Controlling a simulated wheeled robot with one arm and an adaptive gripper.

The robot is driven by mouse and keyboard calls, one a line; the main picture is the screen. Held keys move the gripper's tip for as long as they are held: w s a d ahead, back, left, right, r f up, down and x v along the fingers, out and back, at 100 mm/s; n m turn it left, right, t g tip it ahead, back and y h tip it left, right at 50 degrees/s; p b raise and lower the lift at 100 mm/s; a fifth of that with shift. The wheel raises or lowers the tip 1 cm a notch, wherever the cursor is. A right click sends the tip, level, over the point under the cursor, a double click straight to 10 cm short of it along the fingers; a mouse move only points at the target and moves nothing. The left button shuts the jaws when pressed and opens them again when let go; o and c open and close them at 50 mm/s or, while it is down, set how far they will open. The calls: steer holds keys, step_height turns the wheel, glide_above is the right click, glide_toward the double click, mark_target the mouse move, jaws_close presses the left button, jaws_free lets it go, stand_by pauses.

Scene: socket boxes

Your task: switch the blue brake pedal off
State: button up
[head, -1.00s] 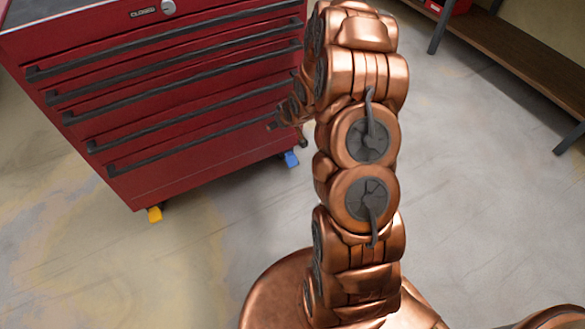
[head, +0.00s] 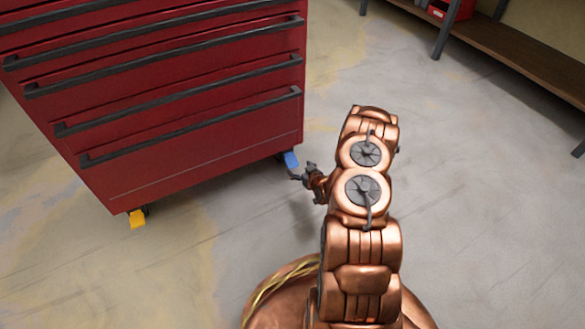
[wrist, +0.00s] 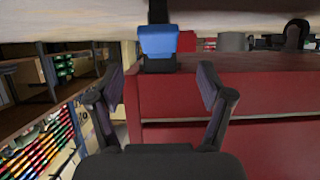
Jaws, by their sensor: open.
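The blue brake pedal (head: 291,160) is on a caster at the lower right corner of the red tool cabinet (head: 200,150), near the floor. My gripper (head: 300,173) is low beside the pedal, just in front of it. In the wrist view, which looks upside down, the blue pedal (wrist: 157,41) shows beyond and between the fingertips. My gripper (wrist: 161,80) is open, with nothing between its fingers there. I cannot tell from the head view whether a finger touches the pedal. The caster behind the pedal is mostly hidden.
A yellow pedal (head: 136,219) is at the cabinet's lower left corner. Dark drawer handles (head: 190,125) stick out from the cabinet front. A bench with a wooden shelf (head: 520,50) stands at the back right. The concrete floor (head: 470,190) to the right is clear.

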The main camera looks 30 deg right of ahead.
mark_target(293, 162)
steer(key=b+x, duration=0.1)
steer(key=x, duration=0.2)
steer(key=b+x, duration=0.2)
steer(key=x, duration=0.1)
steer(key=shift+f, duration=0.4)
steer(key=shift+w+d+f+b, duration=0.15)
steer(key=shift+w+b, duration=0.35)
steer(key=shift+w, duration=0.25)
jaws_close()
